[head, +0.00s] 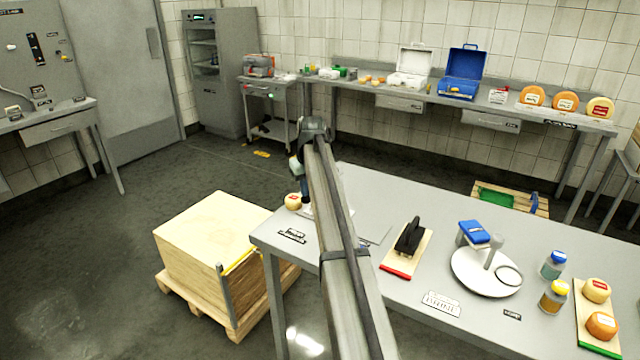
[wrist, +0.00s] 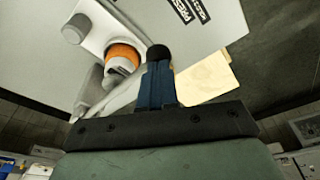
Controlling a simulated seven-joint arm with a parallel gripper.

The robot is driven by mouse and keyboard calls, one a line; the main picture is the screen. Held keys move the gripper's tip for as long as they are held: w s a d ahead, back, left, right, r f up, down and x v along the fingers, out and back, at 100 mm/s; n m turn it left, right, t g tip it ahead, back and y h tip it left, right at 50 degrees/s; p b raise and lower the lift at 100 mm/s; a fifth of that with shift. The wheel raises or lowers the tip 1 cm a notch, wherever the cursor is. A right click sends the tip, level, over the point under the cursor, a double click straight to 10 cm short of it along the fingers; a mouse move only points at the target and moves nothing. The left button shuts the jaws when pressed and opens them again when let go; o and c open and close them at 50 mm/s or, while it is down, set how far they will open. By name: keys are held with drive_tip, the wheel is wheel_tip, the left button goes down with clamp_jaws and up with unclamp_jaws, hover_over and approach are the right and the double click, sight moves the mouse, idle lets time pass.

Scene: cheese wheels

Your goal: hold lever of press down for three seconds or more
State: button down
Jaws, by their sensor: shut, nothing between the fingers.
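The press (wrist: 92,30) shows in the wrist view as a pale grey frame on the table, with an orange cheese (wrist: 124,54) at it. A grey bar of it runs down-left beside my fingers. My gripper (wrist: 157,75) is shut and empty, its blue fingers pointing at the press area. A dark rounded knob (wrist: 158,52) shows right at the fingertips; I cannot tell whether it is the lever's end or whether they touch. In the head view my arm hides most of the press. My gripper (head: 297,172) hangs over the table's far left corner, by a small cheese (head: 293,201).
The grey table (head: 375,200) also holds a black-handled tool on a board (head: 408,248), a white scale-like stand (head: 486,272), two jars (head: 553,298) and a cheese board (head: 590,343). A wooden crate on a pallet (head: 210,240) stands left of the table. Open floor lies beyond it.

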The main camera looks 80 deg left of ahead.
drive_tip(key=shift+f, duration=1)
idle(0.7)
